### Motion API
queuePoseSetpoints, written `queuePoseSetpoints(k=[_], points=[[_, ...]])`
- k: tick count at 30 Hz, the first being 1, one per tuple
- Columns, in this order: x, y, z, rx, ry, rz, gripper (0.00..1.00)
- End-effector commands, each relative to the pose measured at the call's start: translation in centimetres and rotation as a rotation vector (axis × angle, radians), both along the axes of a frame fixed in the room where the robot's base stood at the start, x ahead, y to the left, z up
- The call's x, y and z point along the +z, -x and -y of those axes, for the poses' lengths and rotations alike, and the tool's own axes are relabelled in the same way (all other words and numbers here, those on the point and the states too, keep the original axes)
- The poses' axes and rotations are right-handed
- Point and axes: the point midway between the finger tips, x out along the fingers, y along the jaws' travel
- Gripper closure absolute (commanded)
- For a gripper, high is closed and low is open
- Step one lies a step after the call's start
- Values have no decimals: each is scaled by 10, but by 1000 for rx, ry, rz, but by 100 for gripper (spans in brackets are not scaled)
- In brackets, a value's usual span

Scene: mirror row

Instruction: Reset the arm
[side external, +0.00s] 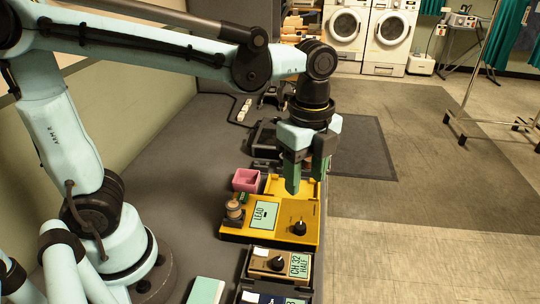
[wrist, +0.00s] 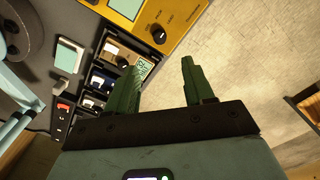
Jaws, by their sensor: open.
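My gripper (side external: 304,172) has green fingers and hangs from the end of my light-blue arm, above the yellow panel (side external: 312,215) near the table's right edge. The two fingers stand apart with nothing visible between them. In the wrist view my gripper (wrist: 160,75) is open too, with bare floor behind the gap.
A pink open box (side external: 246,180) and a wooden spool-like piece (side external: 234,210) are by the panel's left side. A tan module with a knob (side external: 270,264) sits in front in a dark rack. A pale block (side external: 206,291) lies on the grey table (side external: 175,190). Floor is right of the table.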

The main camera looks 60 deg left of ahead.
Motion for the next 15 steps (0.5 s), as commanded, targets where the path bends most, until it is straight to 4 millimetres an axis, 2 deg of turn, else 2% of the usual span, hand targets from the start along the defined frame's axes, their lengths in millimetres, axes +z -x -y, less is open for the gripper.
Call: queuePoseSetpoints(k=[5, 15], points=[[0, 4, -15, 195, 27, 71, 48], [-8, 21, -74, 1090, 276, 367, 48]])
